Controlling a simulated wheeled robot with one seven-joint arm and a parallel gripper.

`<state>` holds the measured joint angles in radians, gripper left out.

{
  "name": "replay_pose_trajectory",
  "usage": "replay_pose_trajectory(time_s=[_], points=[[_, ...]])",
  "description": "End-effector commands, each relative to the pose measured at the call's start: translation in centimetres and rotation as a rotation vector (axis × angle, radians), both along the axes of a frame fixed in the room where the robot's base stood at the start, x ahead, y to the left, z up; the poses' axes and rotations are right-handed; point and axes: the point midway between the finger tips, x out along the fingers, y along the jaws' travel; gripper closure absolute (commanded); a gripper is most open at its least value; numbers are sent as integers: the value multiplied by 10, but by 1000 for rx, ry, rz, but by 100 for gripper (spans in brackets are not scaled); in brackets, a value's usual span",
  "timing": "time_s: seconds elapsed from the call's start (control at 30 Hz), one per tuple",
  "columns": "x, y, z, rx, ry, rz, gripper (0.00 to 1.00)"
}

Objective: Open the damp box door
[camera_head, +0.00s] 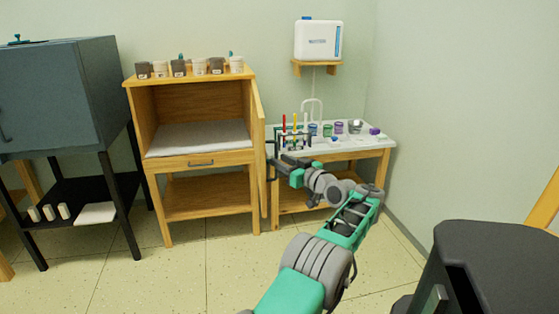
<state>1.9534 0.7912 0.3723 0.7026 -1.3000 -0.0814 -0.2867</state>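The wooden cabinet (140,115), which looks like the damp box, stands at centre left with its upper compartment uncovered. A white slab (200,139) lies inside. Its door (258,150) is swung out on the right side and shows nearly edge-on, facing away from the opening. A dark handle (271,150) sticks out from the door's outer face. My gripper (280,167) is at this handle, to the right of the door. The fingertips are small and overlap the handle, so I cannot tell whether they grip it.
Pots and jars (197,67) line the cabinet top. A side table (345,148) with brushes and paint jars stands close behind my arm. A blue-grey box (50,95) on a black stand is at left. A dark stool (495,255) is at lower right. Floor (180,280) before the cabinet is clear.

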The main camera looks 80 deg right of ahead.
Motion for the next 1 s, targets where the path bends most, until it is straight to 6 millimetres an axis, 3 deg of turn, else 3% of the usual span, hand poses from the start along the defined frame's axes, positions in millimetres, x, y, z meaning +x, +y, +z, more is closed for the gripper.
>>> replay_pose_trajectory(time_s=[0.3,0.6,0.7,0.77,0.87,0.97,1.0], points=[[-48,37,2,0,-1,-3,67],[-53,42,1,-1,-1,0,67],[-53,41,-5,17,3,-4,75],[-53,38,-21,69,18,-18,80],[-54,34,-74,251,64,-64,88],[-45,46,-148,528,141,-119,96],[-32,58,-176,647,183,-133,99]])
